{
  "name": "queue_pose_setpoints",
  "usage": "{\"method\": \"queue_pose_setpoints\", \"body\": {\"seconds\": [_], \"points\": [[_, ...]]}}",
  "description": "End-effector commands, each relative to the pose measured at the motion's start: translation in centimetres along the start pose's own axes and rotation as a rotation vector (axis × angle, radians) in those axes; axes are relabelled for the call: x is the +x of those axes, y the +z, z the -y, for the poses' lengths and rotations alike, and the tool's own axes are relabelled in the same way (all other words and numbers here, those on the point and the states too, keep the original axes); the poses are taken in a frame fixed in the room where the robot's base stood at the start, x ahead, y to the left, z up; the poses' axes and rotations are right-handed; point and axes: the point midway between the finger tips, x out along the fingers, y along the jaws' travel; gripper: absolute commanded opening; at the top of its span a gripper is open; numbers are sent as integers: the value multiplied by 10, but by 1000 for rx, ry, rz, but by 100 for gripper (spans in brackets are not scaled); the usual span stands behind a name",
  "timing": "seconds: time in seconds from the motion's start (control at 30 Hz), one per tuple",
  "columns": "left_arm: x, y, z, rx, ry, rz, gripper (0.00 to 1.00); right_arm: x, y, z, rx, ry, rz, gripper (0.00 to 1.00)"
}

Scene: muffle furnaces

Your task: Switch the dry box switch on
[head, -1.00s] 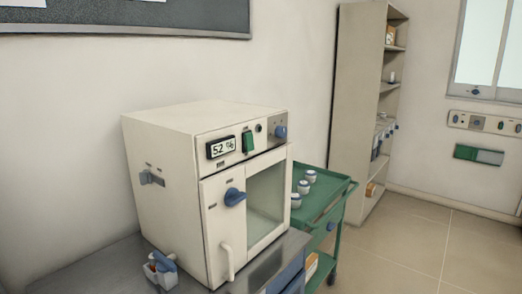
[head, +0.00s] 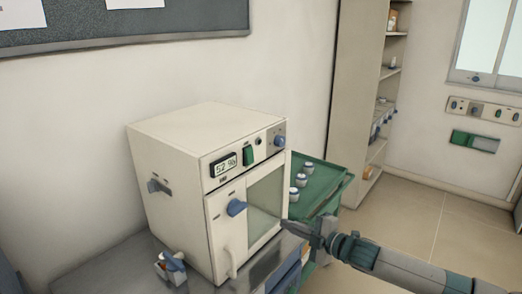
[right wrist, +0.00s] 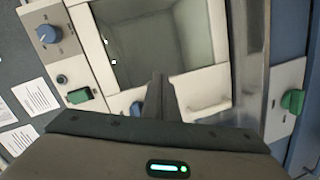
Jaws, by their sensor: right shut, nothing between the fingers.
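The dry box (head: 165,160) is a cream cabinet with a "52 %" display (head: 223,164), standing on a grey bench. Its green rocker switch (head: 248,155) is on the upper front panel, right of the display; I cannot tell its position. It also shows in the right wrist view as a green switch (right wrist: 78,97). My right gripper (head: 291,226) is shut and empty, in front of the lower right of the box, apart from the switch. Its fingers (right wrist: 158,92) point toward the box's front in the right wrist view. My left gripper is not in view.
A small holder (head: 170,267) stands on the bench. A green cart (head: 325,190) with several jars is behind the right side. Open floor lies right.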

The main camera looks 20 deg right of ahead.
Motion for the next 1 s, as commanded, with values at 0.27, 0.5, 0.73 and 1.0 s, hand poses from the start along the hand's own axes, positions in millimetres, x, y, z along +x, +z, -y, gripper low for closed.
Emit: {"method": "queue_pose_setpoints", "body": {"seconds": [0.27, 0.5, 0.73, 1.0], "points": [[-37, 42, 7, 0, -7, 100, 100, -56, -63, -143, -309, 20, -85, 0], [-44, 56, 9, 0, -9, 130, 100, -76, -80, -171, -394, 20, -102, 0], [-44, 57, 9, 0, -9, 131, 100, -76, -80, -172, -398, 20, -103, 0], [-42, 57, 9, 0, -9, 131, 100, -75, -80, -171, -397, 21, -102, 0]]}}
